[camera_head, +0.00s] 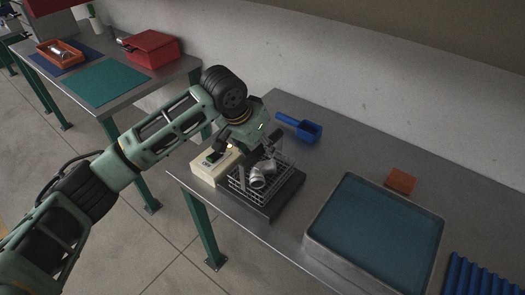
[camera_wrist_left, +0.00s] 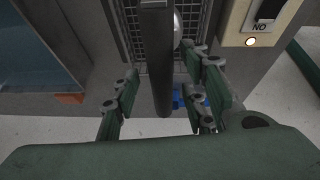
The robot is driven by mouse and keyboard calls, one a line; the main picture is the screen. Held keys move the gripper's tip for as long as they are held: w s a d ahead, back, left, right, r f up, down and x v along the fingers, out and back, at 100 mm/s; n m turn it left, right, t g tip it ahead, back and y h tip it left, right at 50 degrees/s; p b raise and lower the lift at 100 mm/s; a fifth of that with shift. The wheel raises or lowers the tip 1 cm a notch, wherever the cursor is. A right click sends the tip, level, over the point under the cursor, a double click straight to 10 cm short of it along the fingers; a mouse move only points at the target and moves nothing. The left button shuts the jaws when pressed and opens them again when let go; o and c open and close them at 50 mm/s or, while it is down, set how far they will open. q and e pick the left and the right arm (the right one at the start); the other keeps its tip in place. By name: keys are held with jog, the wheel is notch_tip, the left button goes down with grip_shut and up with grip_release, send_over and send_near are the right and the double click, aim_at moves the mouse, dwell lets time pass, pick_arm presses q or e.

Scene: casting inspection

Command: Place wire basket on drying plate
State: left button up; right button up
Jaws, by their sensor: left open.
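The wire basket (camera_head: 243,187) stands on the dark drying plate (camera_head: 289,194) and holds grey metal castings (camera_head: 262,174). My left gripper (camera_head: 251,148) is just above the basket and partly hides its upper part. In the left wrist view the left gripper (camera_wrist_left: 160,98) is open, with its fingers on both sides of a dark bar (camera_wrist_left: 156,50), which looks like the basket's handle. I cannot tell whether the fingers touch it. The basket's mesh (camera_wrist_left: 196,18) shows behind the bar. My right gripper is not in view.
A beige switch box (camera_head: 206,169) adjoins the plate. A blue scoop (camera_head: 301,129) lies behind. A wide tank of blue liquid (camera_head: 318,254) stands right, with an orange block (camera_head: 400,181) behind and a blue ridged item (camera_head: 484,275) beside it. Another table holds a red box (camera_head: 151,47).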

pick_arm(q)
jog(key=b+v, duration=0.1)
jog(key=v, duration=0.8)
jog(key=shift+a, duration=0.1)
